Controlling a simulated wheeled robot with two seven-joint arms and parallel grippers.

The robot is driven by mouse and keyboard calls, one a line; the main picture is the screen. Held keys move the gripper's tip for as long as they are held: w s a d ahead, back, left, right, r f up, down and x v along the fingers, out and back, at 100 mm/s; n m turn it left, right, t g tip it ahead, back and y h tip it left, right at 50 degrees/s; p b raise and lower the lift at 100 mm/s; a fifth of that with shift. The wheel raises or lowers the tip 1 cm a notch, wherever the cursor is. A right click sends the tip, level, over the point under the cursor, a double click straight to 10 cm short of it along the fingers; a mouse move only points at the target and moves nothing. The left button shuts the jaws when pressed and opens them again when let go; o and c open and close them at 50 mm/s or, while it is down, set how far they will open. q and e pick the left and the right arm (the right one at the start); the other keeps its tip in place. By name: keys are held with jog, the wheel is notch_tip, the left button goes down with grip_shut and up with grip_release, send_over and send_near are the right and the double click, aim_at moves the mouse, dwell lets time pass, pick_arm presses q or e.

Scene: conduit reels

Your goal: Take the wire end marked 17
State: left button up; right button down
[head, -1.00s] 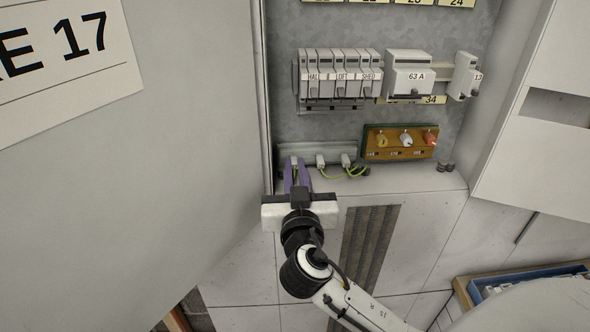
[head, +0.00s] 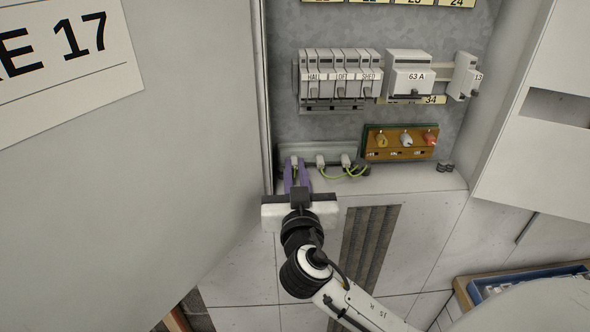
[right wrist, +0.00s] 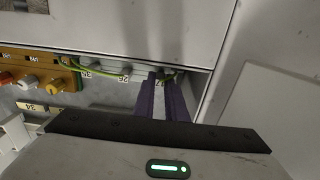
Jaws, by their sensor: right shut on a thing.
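A row of wire ends with pale sleeves and green-yellow wires stands at a grey strip (head: 335,150) low in the cabinet. The leftmost wire end (head: 294,160) is between the purple fingers of my right gripper (head: 296,166), which is shut on it. In the right wrist view the gripper (right wrist: 165,82) reaches the strip, and the fingers hide most of this wire end and its number. A partly covered mark there seems to read 17. The middle (head: 320,160) and right (head: 346,160) wire ends are free of the gripper. My left gripper is not in view.
An orange-brown board (head: 400,143) with several coloured knobs is right of the wires. Breakers (head: 340,75) and a 63 A unit (head: 409,72) are above. A large grey panel (head: 190,140) with a label ending in 17 (head: 65,60) stands close on the left.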

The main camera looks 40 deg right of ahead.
jog(key=shift+b+v, duration=0.3)
jog(key=shift+v, duration=0.75)
dwell(0.9)
jog(key=shift+b+v, duration=1.1)
jog(key=shift+v, duration=1.9)
